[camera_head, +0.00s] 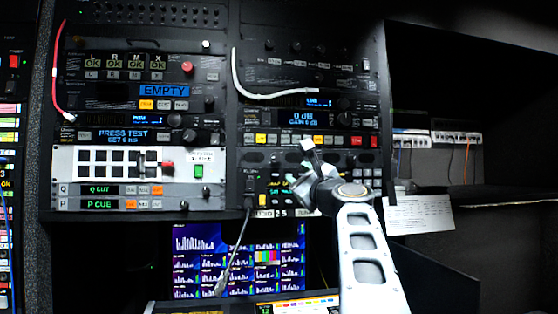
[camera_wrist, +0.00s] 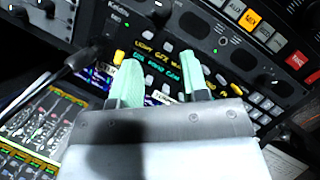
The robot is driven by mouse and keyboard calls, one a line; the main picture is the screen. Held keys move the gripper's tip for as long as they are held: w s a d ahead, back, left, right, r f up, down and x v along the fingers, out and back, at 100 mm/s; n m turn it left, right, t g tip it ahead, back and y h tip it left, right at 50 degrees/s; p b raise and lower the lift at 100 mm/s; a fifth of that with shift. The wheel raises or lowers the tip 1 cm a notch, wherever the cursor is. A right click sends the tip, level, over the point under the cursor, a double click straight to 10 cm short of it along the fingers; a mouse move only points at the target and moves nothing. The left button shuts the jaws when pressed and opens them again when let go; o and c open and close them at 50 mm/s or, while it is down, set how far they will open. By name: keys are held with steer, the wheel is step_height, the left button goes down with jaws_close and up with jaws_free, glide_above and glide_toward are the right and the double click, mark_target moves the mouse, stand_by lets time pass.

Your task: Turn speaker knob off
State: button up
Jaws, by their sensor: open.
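My gripper (camera_head: 310,160) is in front of the lower part of the right rack in the head view. In the wrist view its two pale green fingertips (camera_wrist: 163,75) are apart with nothing between them, in front of a panel with a lit yellow-and-green text display (camera_wrist: 165,58). A dark panel with oval openings (camera_wrist: 205,28) lies above that display. A round black knob (camera_wrist: 280,83) sits at the right of this panel, away from my fingers. I cannot read a label that marks the speaker knob.
A button row (camera_wrist: 252,20) lies above the dark panel. A black cable (camera_wrist: 60,72) plugs in left of my fingers. A white cable (camera_head: 255,90) loops across the upper right rack. A monitor (camera_head: 240,258) stands below. A dark shelf opening lies right of the rack.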

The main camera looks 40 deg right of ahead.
mark_target(279, 158)
steer(key=p+x, duration=0.2)
steer(key=x, duration=0.2)
steer(key=p+x, duration=0.2)
steer(key=x, duration=0.2)
steer(key=p+x, duration=0.2)
steer(key=x, duration=0.2)
steer(key=shift+d+r, duration=0.2)
steer(key=shift+r, duration=0.2)
steer(key=shift+w+d+p, duration=0.1)
steer(key=shift+w+p, duration=0.3)
steer(key=shift+w, duration=0.15)
steer(key=shift+c, duration=0.5)
steer(key=c, duration=0.5)
steer(key=shift+c, duration=0.2)
steer(key=shift+r, duration=0.1)
steer(key=n+p, duration=0.1)
steer(key=n, duration=0.1)
steer(key=n+g+y+p, duration=0.1)
steer(key=n, duration=0.1)
steer(key=shift+d+r+n+y, duration=0.1)
steer(key=shift+r+n+y, duration=0.1)
steer(key=shift+n+y, duration=0.1)
steer(key=shift+n+g+y+p, duration=0.65)
steer(key=shift+n+p, duration=0.45)
steer(key=shift+n, duration=1.2)
